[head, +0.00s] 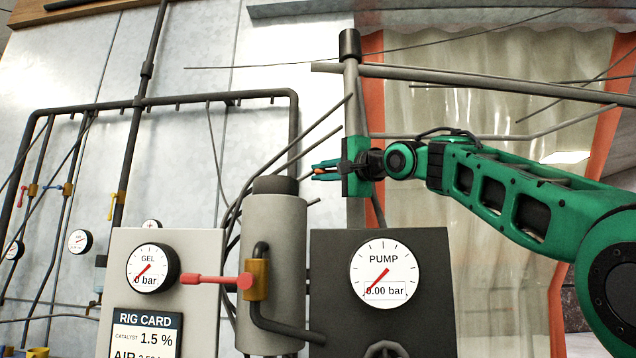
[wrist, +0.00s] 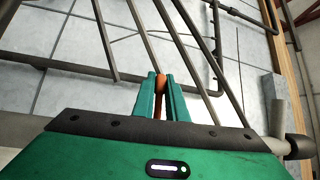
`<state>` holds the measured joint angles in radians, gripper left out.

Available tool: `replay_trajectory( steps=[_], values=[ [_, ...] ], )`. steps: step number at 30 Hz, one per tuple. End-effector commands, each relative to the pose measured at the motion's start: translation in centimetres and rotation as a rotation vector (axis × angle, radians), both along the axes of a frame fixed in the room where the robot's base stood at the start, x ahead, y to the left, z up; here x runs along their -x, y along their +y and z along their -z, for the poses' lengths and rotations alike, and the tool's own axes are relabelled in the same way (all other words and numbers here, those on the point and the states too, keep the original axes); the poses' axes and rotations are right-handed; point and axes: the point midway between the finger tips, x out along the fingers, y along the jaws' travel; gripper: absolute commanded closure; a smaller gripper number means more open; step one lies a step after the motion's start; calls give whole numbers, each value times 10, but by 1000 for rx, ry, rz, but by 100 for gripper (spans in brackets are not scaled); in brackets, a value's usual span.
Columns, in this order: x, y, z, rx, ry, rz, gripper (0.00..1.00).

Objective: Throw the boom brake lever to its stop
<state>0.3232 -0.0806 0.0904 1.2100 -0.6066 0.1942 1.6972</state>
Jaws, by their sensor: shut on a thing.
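My gripper (head: 318,171) is up in front of the grey vertical post, right of centre in the head view. Its green fingers point left. In the wrist view my gripper (wrist: 160,80) is shut on an orange piece, which I take to be the handle of the boom brake lever (wrist: 160,84). A small orange bit of this lever (head: 319,171) shows between the fingers in the head view. The fingers hide most of it, and I cannot tell its pivot or its stop from these views.
A grey post (head: 351,90) carries long boom pipes (head: 480,80) to the right. Several thin dark rods cross near my gripper. Below stand a grey cylinder (head: 272,220), a red-handled valve (head: 256,280), a GEL gauge (head: 150,268) and a PUMP gauge (head: 384,274).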

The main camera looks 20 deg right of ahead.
Motion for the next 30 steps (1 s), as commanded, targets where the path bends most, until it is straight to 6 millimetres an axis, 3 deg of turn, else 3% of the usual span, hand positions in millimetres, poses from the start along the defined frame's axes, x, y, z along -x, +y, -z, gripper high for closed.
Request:
replay_trajectory(
  steps=[5, 6, 8, 9, 20, 30],
  values=[
    [-1, -1, 1, -1, 4, 2, 100],
    [-1, -1, 1, -1, 4, 2, 85],
    [-1, -1, 1, -1, 4, 2, 71],
    [-1, -1, 1, -1, 4, 2, 69],
    [4, -3, 1, 0, 2, 2, 69],
    [55, -23, 10, 0, 2, 3, 69]
  ],
)
